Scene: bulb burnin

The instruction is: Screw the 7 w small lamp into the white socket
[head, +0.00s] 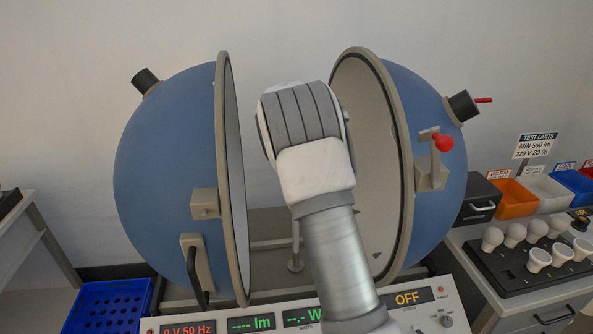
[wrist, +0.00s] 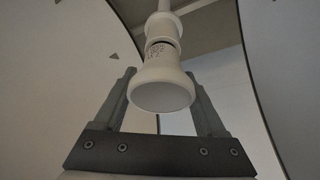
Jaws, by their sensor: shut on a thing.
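In the wrist view, my gripper (wrist: 163,100) has its two fingers on either side of a white lamp (wrist: 161,88), shut on it. The lamp's wide round face points toward the camera, and small print shows on its narrower neck. Its far end lines up with the white socket (wrist: 163,27) on a thin white stem. A dark line shows where lamp and socket meet; I cannot tell how deep the lamp sits. In the head view, my arm reaches between the open halves of a blue sphere, and hides my gripper, the lamp and the socket.
The left half (head: 170,180) and right half (head: 435,170) of the sphere stand close on both sides of my arm. A control panel (head: 285,322) is in front. At right are a black lamp tray (head: 515,275) with several lamps and coloured bins (head: 512,200).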

